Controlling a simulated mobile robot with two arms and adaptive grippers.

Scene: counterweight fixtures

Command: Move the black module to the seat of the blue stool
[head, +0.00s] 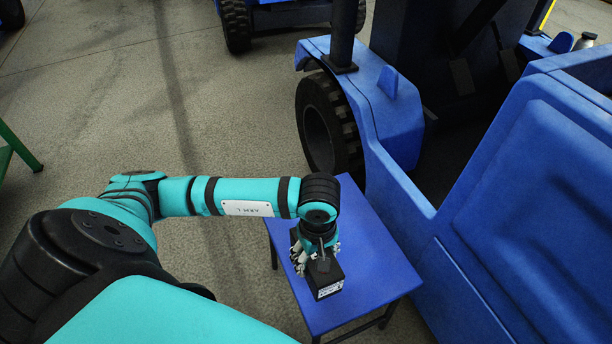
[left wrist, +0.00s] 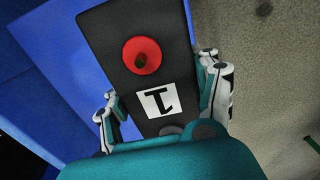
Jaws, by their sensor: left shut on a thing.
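The black module (head: 326,279) is a dark block with a white label on its end. My left gripper (head: 315,262) points down and is shut on the module, with fingers along both sides in the left wrist view (left wrist: 165,100). The blue stool (head: 381,264) has a flat square seat, and the module is over or on it. I cannot tell whether it touches the seat. My right gripper is not in view.
A large blue forklift (head: 405,125) with a black tyre (head: 328,125) stands close to the stool's far and right sides. Another blue vehicle (head: 285,18) is at the back. A green frame (head: 18,148) stands at the left edge. Grey concrete floor (head: 110,90) is open at left.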

